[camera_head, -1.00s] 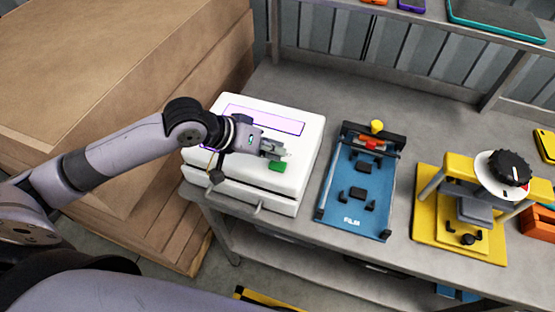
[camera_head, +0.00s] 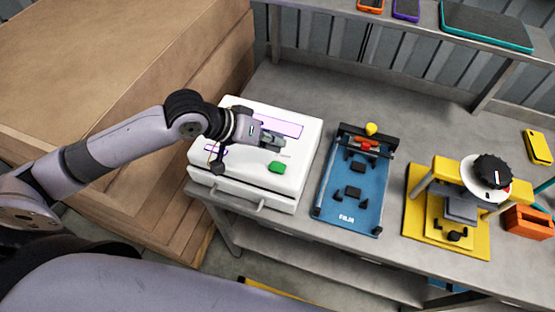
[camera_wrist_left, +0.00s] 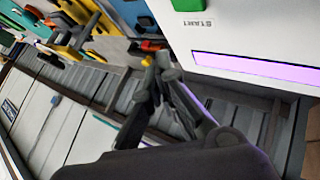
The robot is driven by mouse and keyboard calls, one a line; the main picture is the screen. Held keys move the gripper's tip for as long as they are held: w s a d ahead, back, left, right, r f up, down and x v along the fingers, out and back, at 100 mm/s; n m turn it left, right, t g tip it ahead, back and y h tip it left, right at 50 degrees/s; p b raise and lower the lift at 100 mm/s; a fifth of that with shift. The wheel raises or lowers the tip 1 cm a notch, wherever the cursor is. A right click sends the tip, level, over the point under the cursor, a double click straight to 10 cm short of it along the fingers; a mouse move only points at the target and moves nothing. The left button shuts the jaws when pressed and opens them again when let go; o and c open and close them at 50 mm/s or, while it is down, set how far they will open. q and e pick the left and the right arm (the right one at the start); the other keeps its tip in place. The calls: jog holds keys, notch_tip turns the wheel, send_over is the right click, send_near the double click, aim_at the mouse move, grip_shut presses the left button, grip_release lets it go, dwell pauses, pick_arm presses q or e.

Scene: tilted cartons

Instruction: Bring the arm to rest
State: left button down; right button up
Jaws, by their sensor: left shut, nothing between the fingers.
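My left arm comes in from the left in the head view. Its gripper (camera_head: 272,138) is shut and empty, over the top of the white box-like machine (camera_head: 299,178). A green button (camera_head: 277,168) on the machine lies just below the fingertips in the picture, apart from them. In the left wrist view, the shut fingers (camera_wrist_left: 160,65) are at the middle, with the green button (camera_wrist_left: 188,4) and a purple strip (camera_wrist_left: 255,68) on the machine to the upper right. My right gripper is not in view.
A blue film fixture (camera_head: 350,205) and a yellow press (camera_head: 440,240) with a black knob stand right of the machine on the grey bench (camera_head: 320,85). Large cartons (camera_head: 110,75) lie at the left. An orange holder (camera_head: 527,222) is at the far right.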

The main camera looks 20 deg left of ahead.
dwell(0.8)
